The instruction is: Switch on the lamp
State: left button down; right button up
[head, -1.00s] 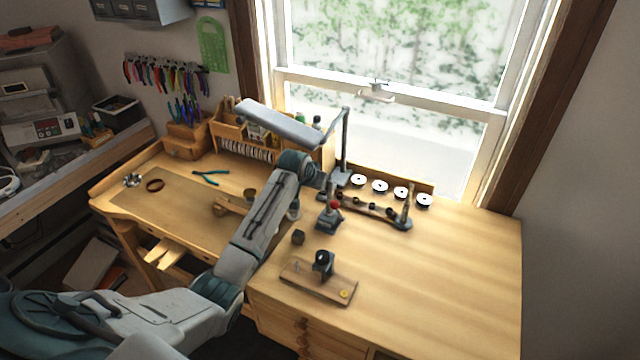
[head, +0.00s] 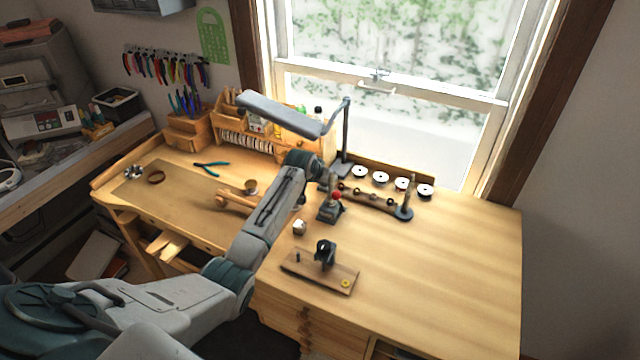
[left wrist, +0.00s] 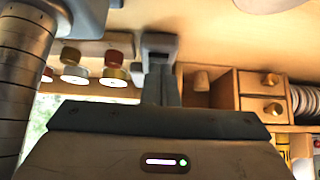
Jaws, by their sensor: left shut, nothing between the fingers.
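The grey desk lamp stands at the back of the bench by the window. Its flat head (head: 280,113) reaches left from a dark post (head: 346,135). The underside of the head is hidden in the head view, but the bench around it looks brightly lit. My left arm reaches across the bench to the lamp's foot. My left gripper (head: 325,185) is mostly hidden behind the forearm there. In the left wrist view, its fingers (left wrist: 160,45) are together and empty. A ribbed metal cylinder (left wrist: 25,70) stands close at the left there. I cannot tell whether the fingers touch the lamp.
Several white-topped spools (head: 381,177) line the back edge. A red-knobbed tool (head: 332,205), a rack (head: 370,197), a small pale block (head: 299,227) and a wooden board (head: 320,272) stand near the arm. A wooden organizer (head: 225,125) is behind. The right side is clear.

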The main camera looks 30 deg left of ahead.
pick_arm(q)
jog(key=shift+s+r, duration=0.35)
jog(key=shift+s, duration=0.05)
jog(key=shift+w+p, duration=0.3)
jog(key=shift+p, duration=0.15)
jog(key=shift+r, duration=0.3)
jog(key=shift+s+r+p, duration=0.1)
jog(key=shift+r+p, duration=0.25)
jog(key=shift+p, duration=0.05)
jog(key=shift+s, duration=0.1)
pick_arm(e)
jog(key=shift+s+r, duration=0.35)
jog(key=shift+r, duration=0.35)
jog(key=shift+d, duration=0.1)
